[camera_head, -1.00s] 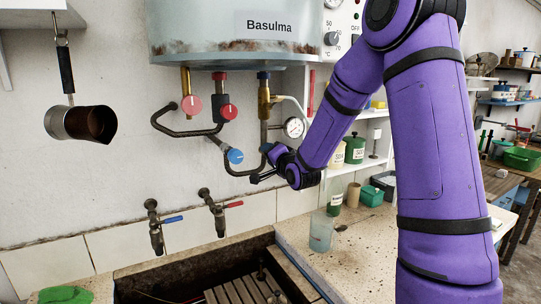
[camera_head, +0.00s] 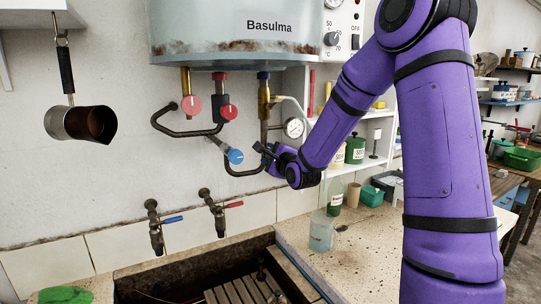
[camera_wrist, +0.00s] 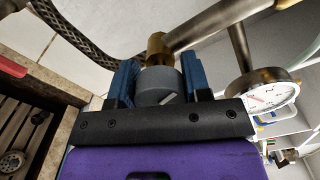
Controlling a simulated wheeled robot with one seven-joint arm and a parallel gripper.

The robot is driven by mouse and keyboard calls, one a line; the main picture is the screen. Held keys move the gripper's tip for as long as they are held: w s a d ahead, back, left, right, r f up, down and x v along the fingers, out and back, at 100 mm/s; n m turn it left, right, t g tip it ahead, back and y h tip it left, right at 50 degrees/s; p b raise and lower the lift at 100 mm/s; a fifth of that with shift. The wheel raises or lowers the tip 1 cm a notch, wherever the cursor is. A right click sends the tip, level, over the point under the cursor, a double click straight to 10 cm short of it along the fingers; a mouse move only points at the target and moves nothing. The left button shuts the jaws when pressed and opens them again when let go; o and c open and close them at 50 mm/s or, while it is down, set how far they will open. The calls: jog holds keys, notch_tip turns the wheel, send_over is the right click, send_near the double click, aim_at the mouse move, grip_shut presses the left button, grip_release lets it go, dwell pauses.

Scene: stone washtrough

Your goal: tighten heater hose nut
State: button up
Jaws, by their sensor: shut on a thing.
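The heater hose nut (camera_wrist: 160,85) is a grey round piece with a white mark in the wrist view. It sits just below a brass fitting (camera_wrist: 157,47). My gripper (camera_wrist: 159,66) has its two blue fingers on either side of the nut, shut on it. In the head view my gripper (camera_head: 266,150) is at the pipe under the heater's blue-collared outlet (camera_head: 263,76), and the nut is hard to make out there. A dark braided hose (camera_wrist: 75,33) runs past the upper left in the wrist view.
A pressure gauge (camera_head: 294,127) stands close to the right of my gripper; it is also near in the wrist view (camera_wrist: 265,98). A blue valve knob (camera_head: 235,156) is close on the left. The white heater (camera_head: 200,30) hangs above. A glass (camera_head: 321,232) stands on the stone ledge below.

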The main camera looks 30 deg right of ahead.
jog(key=shift+w+r+m, duration=0.1)
jog(key=shift+r+m, duration=0.05)
jog(key=shift+m, duration=0.8)
jog(key=shift+r+m, duration=0.1)
jog(key=shift+m, duration=0.85)
jog(key=o, duration=0.9)
jog(key=shift+a, duration=0.1)
jog(key=shift+o, duration=0.2)
jog(key=shift+f, duration=0.1)
jog(key=shift+s, duration=0.4)
jog(key=s, duration=1)
